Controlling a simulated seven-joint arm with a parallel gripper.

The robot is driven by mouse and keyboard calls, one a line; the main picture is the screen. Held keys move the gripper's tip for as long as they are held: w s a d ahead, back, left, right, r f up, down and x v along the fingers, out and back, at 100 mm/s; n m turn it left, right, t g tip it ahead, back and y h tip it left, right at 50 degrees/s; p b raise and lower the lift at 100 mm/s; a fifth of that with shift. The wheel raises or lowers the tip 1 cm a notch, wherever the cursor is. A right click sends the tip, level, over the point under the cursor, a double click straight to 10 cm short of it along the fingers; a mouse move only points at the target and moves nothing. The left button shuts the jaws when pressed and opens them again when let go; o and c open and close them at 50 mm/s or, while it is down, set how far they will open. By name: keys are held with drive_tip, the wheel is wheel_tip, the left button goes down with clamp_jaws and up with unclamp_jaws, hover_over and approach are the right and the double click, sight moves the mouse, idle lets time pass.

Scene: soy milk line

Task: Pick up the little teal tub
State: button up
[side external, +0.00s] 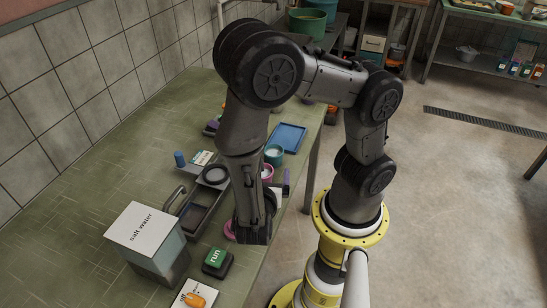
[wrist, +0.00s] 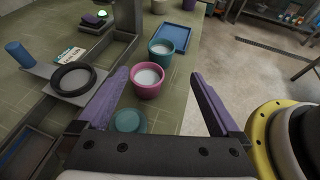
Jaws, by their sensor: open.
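The teal tub (wrist: 164,60) stands upright on the green table with white contents inside, just beyond a pink tub (wrist: 149,92). It also shows in the side view (side external: 274,160), partly behind my arm. A flat, round teal thing (wrist: 128,121) lies nearer my wrist, partly hidden by the gripper body. My gripper (wrist: 160,75) has purple fingers spread wide with nothing held. The pink tub appears between the fingers, and the teal tub lies past their tips. In the side view, one purple finger shows beside the pink tub; the other is hidden.
A blue tray (wrist: 174,37) lies beyond the teal tub. At left are a dark ring (wrist: 73,79) on a grey stand, a blue cylinder (wrist: 19,53) and a card. A salt water box (side external: 158,253) and run button (side external: 216,257) stand nearer the side camera. The table edge is close at right.

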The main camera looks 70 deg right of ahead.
approach(274, 148)
drive_tip(key=shift+x, duration=2.55)
drive_tip(key=c, duration=1.4)
